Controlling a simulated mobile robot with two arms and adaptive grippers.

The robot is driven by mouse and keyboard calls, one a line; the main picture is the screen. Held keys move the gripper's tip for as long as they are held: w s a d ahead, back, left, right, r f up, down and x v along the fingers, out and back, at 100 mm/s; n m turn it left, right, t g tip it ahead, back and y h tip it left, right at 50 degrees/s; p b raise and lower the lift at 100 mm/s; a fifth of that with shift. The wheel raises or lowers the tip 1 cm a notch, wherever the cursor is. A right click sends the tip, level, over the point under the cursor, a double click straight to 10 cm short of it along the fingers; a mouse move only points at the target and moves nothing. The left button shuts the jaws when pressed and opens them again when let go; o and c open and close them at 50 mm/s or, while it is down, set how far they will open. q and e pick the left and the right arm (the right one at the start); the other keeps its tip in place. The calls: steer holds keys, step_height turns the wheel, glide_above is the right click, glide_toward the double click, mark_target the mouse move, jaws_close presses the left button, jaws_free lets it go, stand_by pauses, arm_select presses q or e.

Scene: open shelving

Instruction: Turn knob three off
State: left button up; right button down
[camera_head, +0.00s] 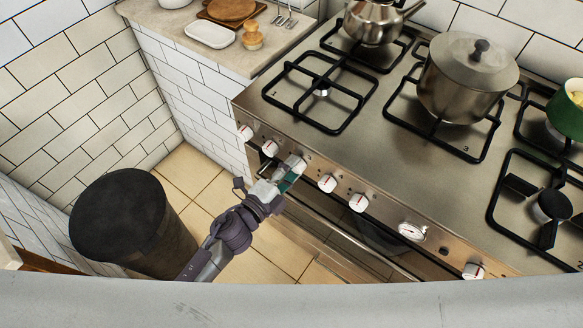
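The stove's front panel carries a row of white knobs with red marks. Counting from the left, the third knob (297,162) sits right at the tip of my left gripper (287,178), which partly covers it. The gripper reaches up from below and is at or very near the knob; I cannot tell if it touches. Its fingers are too small and overlapped to show whether they are open or closed on the knob. The first knob (245,132), second knob (270,147), fourth knob (327,183) and fifth knob (358,202) are uncovered. My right gripper is not in view.
A round dial (412,231) and another knob (473,271) are farther right. A lidded steel pot (462,85), a kettle (372,22) and a green pot (567,115) stand on the stove. A dark bin (125,220) stands left of my arm. Tiled floor (195,175) is clear between.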

arm_select(q)
steer(key=o, duration=0.4)
steer(key=v, duration=1.2)
steer(key=shift+f, duration=0.1)
steer(key=s+a+f+n+g+y, duration=0.2)
steer(key=s+a+f+n+y, duration=0.15)
steer(key=f, duration=0.65)
steer(key=s+a+f+n+g+y, duration=0.2)
steer(key=a+f+n, duration=0.3)
steer(key=f, duration=0.5)
steer(key=s+a+f+n+g+y, duration=0.1)
steer(key=s+a+f+n+y, duration=0.3)
steer(key=f, duration=0.6)
steer(key=s+a+f+n+g, duration=0.1)
steer(key=s+f+n+g, duration=0.1)
steer(key=s+f, duration=0.2)
steer(key=s+a+f+n+g+p, duration=0.1)
steer(key=s+f+n+g, duration=0.2)
steer(key=s, duration=0.6)
steer(key=s+a+f+n+g, duration=0.1)
steer(key=s+f+n+g, duration=0.1)
steer(key=s+f, duration=0.3)
steer(key=s+n+y, duration=0.1)
steer(key=s, duration=0.1)
steer(key=shift+s+a+f+g, duration=0.2)
steer(key=shift+s+a+g, duration=0.1)
steer(key=shift+g, duration=0.1)
